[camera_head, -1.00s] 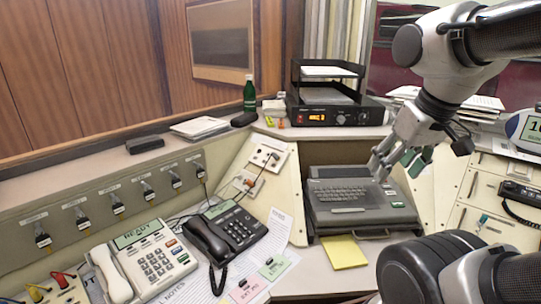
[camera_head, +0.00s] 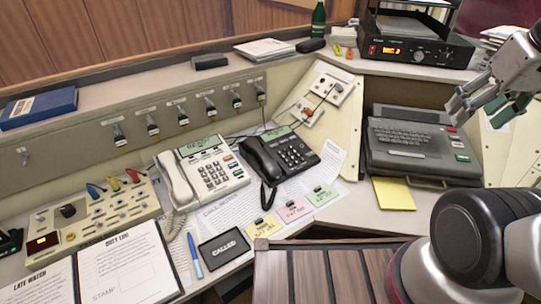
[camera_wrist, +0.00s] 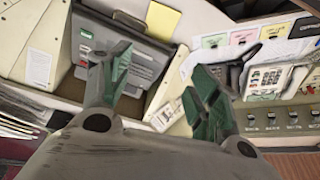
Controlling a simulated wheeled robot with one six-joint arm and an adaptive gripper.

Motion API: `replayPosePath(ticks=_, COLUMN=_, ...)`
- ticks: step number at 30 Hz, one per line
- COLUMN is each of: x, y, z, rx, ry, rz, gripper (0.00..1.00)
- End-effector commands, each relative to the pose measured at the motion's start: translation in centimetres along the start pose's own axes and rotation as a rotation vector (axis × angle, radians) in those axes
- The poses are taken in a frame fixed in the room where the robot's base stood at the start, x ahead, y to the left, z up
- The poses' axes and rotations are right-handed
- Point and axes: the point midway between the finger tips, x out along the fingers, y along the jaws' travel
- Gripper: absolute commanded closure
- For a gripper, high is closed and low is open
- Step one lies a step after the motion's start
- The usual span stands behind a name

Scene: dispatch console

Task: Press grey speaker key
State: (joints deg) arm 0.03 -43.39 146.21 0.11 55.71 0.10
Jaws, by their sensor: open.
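A white desk phone (camera_head: 208,170) with a small display stands on the desk, left of a black desk phone (camera_head: 280,152). Its handset lies on its left side, and a column of small coloured keys runs down its right side. I cannot tell for sure which small key is the grey speaker key. My gripper (camera_head: 484,108) is open and empty above the right side of the grey typing machine (camera_head: 410,142), far right of both phones. In the wrist view its green-tipped fingers (camera_wrist: 160,62) are spread, with the white phone (camera_wrist: 265,80) at the right.
A switch panel (camera_head: 95,205) with coloured levers and an open log book (camera_head: 125,268) lie left of the white phone. Paper slips (camera_head: 292,207) and a blue pen (camera_head: 195,256) lie in front. A black radio unit (camera_head: 415,45) stands at the back right.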

Motion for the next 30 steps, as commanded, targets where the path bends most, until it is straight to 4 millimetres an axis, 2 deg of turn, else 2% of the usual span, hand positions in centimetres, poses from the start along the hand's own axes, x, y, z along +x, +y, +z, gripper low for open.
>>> replayPosePath(ticks=3, x=0.00, y=0.00, z=0.00, rx=0.000, ry=0.000, rz=0.000, gripper=0.40)
replayPosePath(ticks=13, x=0.00, y=0.00, z=0.00, rx=0.000, ry=0.000, rz=0.000, gripper=1.00)
replayPosePath(ticks=30, x=0.00, y=0.00, z=0.00, rx=0.000, ry=0.000, rz=0.000, gripper=1.00)
